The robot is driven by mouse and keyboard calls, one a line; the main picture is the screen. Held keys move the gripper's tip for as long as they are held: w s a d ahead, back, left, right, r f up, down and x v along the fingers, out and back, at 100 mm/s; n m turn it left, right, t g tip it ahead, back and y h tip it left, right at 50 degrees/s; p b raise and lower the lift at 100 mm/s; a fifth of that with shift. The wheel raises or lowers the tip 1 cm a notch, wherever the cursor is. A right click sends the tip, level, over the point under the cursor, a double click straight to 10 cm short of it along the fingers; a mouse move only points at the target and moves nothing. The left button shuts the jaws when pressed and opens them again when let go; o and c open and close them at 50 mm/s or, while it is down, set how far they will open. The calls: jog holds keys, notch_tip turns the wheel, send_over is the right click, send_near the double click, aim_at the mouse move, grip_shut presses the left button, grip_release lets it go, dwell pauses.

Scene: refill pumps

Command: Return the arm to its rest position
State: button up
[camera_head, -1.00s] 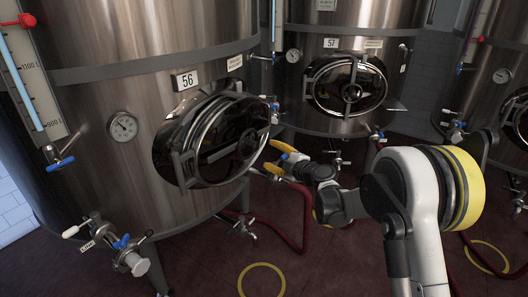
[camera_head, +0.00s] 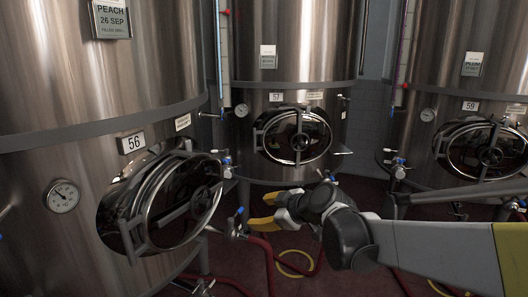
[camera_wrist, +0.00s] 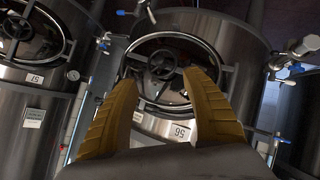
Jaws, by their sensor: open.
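My gripper (camera_head: 262,213) is open and empty, its yellow fingers spread in the air between tank 56 (camera_head: 60,155) and tank 57 (camera_head: 240,130). My arm reaches in from the right edge of the head view. In the wrist view the two yellow fingers of my gripper (camera_wrist: 160,110) stand apart with nothing between them. Beyond them is the round manway of tank 56 (camera_wrist: 150,128). The fingers appear apart from the tanks, though the distance to the small valve by tank 56 is hard to tell.
A blue-handled valve (camera_head: 238,226) sits close to the fingertips. Red hoses (camera_head: 262,250) and a yellow ring (camera_head: 296,262) lie on the dark red floor. Tank 59 (camera_head: 440,110) stands at the right behind my arm. A gauge (camera_head: 62,196) projects from tank 56.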

jog(key=s+d+f+m+h, duration=0.2)
jog(key=s+d+m, duration=0.2)
jog(key=s, duration=0.5)
jog(key=s+d+f+m+g+h, duration=0.1)
jog(key=s+d+f+m+h, duration=0.1)
jog(key=s+d+m, duration=0.3)
jog(key=s+d+f+m+g+h, duration=0.1)
jog(key=s+d+m, duration=0.4)
jog(key=s+d, duration=0.6)
jog(key=s+f+h, duration=0.1)
jog(key=s+h, duration=0.1)
jog(key=s, duration=0.2)
jog(key=shift+h, duration=0.3)
